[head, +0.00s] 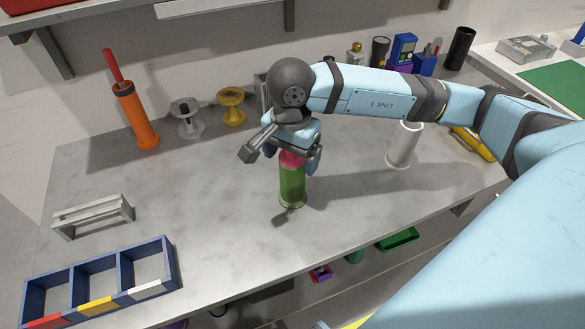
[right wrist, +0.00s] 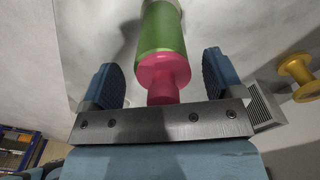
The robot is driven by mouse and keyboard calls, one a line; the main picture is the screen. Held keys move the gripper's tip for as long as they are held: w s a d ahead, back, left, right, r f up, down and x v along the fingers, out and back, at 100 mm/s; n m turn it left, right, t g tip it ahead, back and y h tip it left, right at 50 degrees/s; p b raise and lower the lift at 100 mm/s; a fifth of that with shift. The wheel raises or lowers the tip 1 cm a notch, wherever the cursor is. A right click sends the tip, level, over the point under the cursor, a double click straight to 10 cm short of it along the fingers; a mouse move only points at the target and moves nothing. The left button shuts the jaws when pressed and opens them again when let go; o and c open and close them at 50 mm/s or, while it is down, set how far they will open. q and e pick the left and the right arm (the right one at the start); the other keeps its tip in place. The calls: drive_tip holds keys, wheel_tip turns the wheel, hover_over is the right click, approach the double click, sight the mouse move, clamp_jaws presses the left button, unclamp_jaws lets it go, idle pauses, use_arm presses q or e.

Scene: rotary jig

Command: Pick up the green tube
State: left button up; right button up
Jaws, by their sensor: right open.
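The green tube (head: 291,186) stands upright on the grey table, with a pink cap at its top. In the right wrist view the green tube (right wrist: 162,32) and its pink cap (right wrist: 162,75) lie between the two blue fingers. My right gripper (head: 291,160) is open above and around the top of the tube, with a gap visible on each side in the wrist view (right wrist: 162,80). The gripper hides part of the cap in the head view. My left gripper is not in view.
A blue three-compartment tray (head: 172,262) and a grey rack (head: 92,215) are at the left. An orange tube (head: 135,117) with a red rod, a grey spool (head: 187,119) and a yellow spool (head: 231,107) stand at the back. A white cylinder (head: 404,146) stands right of the tube.

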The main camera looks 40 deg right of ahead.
drive_tip(key=shift+f, duration=0.75)
drive_tip(key=c, duration=1.4)
drive_tip(key=shift+o, duration=0.2)
